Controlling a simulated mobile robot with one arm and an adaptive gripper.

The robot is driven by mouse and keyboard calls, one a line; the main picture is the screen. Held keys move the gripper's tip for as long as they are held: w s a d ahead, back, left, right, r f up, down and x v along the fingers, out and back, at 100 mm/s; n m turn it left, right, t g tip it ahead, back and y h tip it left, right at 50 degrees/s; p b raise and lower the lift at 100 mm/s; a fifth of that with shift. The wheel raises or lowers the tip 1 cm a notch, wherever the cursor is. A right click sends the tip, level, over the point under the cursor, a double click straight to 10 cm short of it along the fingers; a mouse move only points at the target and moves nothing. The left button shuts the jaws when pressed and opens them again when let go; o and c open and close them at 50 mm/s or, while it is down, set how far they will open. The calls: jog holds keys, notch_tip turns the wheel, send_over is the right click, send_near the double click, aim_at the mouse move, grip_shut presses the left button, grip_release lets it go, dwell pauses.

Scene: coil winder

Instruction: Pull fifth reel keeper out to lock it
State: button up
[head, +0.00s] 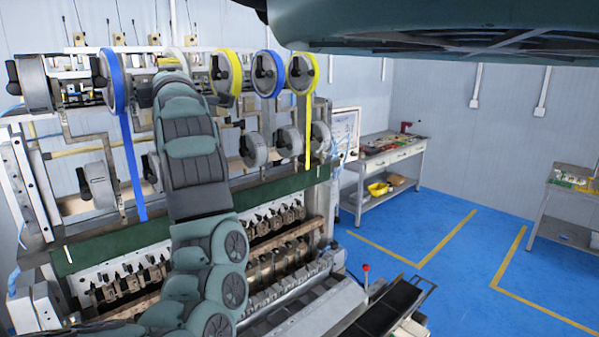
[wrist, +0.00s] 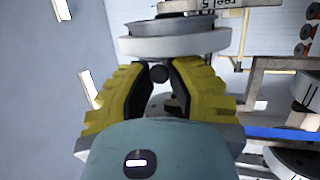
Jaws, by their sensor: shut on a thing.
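The wrist view shows my gripper (wrist: 160,80), its yellow-backed fingers with dark pads closed around a small dark round piece, which I take to be the reel keeper (wrist: 160,73). The keeper is in front of a pale, round reel (wrist: 175,42). A rail label reading "reel 5" (wrist: 225,4) shows above it, partly cut off. Most of the keeper is hidden between the fingers. In the head view my arm reaches up to the top row, in front of a white reel (head: 172,61); my fingers are hidden there.
A reel with blue tape (head: 110,82) hangs left of my arm. A yellow reel (head: 226,72), a blue reel (head: 268,73) and another yellow reel (head: 302,72) hang to the right. Lower grey reels are close by. The blue floor (head: 450,245) at right is partly open.

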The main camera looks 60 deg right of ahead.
jog(key=shift+s+a+b, duration=0.15)
jog(key=shift+s+b, duration=0.45)
jog(key=shift+b, duration=0.2)
jog(key=o, duration=0.7)
jog(key=shift+c, duration=0.2)
jog(key=s+a+b, duration=0.3)
jog(key=s+b, duration=0.3)
jog(key=shift+s+a, duration=0.15)
jog(key=shift+a, duration=0.05)
dwell(0.3)
